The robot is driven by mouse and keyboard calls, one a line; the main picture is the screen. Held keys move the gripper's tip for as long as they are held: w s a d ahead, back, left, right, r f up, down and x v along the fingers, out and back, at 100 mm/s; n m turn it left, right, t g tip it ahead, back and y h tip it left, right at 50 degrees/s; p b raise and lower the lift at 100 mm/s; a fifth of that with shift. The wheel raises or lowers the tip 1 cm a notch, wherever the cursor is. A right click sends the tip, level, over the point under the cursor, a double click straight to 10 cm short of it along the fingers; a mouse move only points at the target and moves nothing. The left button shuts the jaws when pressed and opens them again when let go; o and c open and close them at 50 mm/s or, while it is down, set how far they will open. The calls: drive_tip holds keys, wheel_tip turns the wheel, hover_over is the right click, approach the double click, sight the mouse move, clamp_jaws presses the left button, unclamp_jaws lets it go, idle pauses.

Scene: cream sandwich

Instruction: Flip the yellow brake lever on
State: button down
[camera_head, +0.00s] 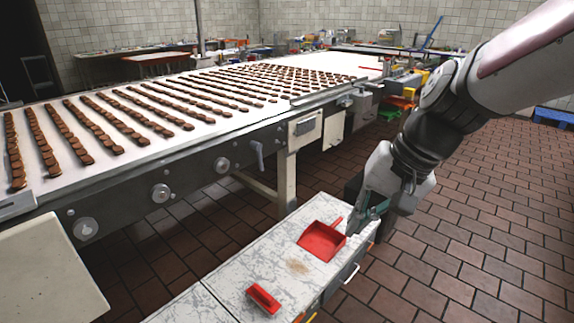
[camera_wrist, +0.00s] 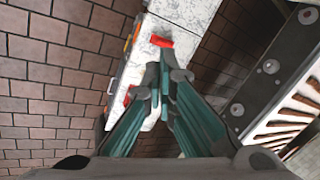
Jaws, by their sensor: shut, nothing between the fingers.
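I cannot make out a yellow brake lever in either view. A small grey lever (camera_head: 257,152) hangs on the side of the conveyor (camera_head: 190,165). My gripper (camera_head: 356,226) is beside the red dustpan (camera_head: 321,240), over the right edge of the white worktop (camera_head: 225,290). In the wrist view my gripper's teal fingers (camera_wrist: 160,75) come together in front of the worktop, with nothing held between them. The fingers hide part of the dustpan (camera_wrist: 128,95) there.
A red brush (camera_head: 263,298) lies at the worktop's near end and also shows in the wrist view (camera_wrist: 161,41). Rows of brown biscuits cover the conveyor belt. Brown tiled floor (camera_head: 470,230) is open to the right. Tables and equipment stand at the back.

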drive_tip(key=w+d+f+m+y+b, duration=0.15)
drive_tip(key=w+f+m+b, duration=0.3)
drive_tip(key=w+f, duration=0.65)
drive_tip(key=w+f+m+t+y+b, duration=0.1)
drive_tip(key=w+f+m+y+b, duration=0.3)
drive_tip(key=f, duration=1.1)
drive_tip(key=w+d+f+m+b, duration=0.15)
drive_tip(key=w+f+b, duration=0.45)
drive_tip(key=w+f, duration=0.6)
drive_tip(key=s+d+f+m+t+h+b, duration=0.1)
drive_tip(key=f+m+b, duration=0.4)
drive_tip(key=f, duration=1.9)
drive_tip(key=s+d+f+m+t+h+b, duration=0.1)
drive_tip(key=f+m+b, duration=0.5)
drive_tip(key=f, duration=1.8)
drive_tip(key=s+d+m+t, duration=0.1)
drive_tip(key=d+m+t, duration=0.1)
drive_tip(key=d, duration=0.1)
drive_tip(key=shift+s+d, duration=0.1)
